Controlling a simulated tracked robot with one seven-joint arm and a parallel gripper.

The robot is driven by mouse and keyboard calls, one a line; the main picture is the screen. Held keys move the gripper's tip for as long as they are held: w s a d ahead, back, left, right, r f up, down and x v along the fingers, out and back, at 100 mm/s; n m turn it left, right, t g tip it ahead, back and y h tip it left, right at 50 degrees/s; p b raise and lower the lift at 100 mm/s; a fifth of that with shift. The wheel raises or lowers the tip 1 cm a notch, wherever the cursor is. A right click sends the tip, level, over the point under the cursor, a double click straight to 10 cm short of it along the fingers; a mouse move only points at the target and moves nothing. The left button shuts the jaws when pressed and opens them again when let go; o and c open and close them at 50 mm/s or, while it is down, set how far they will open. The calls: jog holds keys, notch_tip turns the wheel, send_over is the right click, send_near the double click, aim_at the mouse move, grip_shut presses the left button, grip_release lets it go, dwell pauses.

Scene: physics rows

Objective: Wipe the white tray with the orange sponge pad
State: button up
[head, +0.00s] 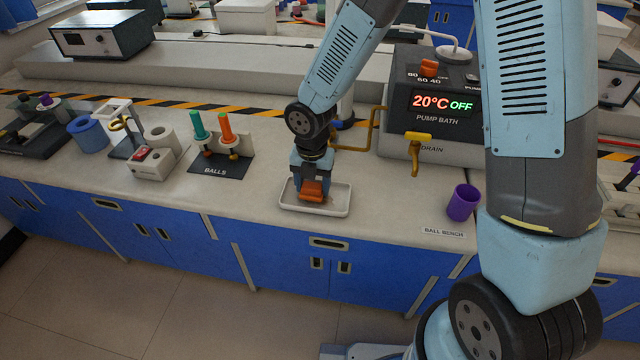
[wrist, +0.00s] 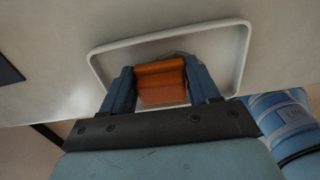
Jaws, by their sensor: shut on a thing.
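The white tray (head: 338,206) is a shallow, low-rimmed tray near the front edge of the bench. It also shows in the wrist view (wrist: 232,48), with its rim around the gripper's fingers. My gripper (head: 312,188) points down over the tray's left and middle part. It is shut on the orange sponge pad (head: 312,195), which shows between the two blue fingers in the wrist view (wrist: 161,82). The pad is inside the tray's outline. Whether its underside touches the tray floor is hidden.
A purple cup (head: 463,203) stands to the right near the front edge. The pump bath (head: 440,110), with yellow drain handle (head: 416,150), stands behind right. The balls stand (head: 222,160) and a scale-like device (head: 155,160) are left. Bare bench lies either side of the tray.

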aim_at(333, 197)
jog(key=shift+w+a+f, duration=0.1)
jog(key=shift+a+f, duration=0.1)
jog(key=shift+a, duration=1.65)
jog(key=shift+d, duration=1.35)
jog(key=shift+s+d+f, duration=0.1)
jog(key=shift+d, duration=0.9)
jog(key=shift+s+d+f, duration=0.1)
jog(key=shift+s+d, duration=0.05)
jog(key=shift+d, duration=0.9)
jog(key=shift+s+d+f, duration=0.1)
jog(key=shift+d, duration=0.9)
jog(key=shift+w+a, duration=0.15)
jog(key=shift+a, duration=2.1)
jog(key=shift+w+a, duration=0.15)
jog(key=shift+a, duration=2.1)
jog(key=shift+r, duration=0.15)
jog(key=shift+w+d+r, duration=0.1)
jog(key=shift+r, duration=2.85)
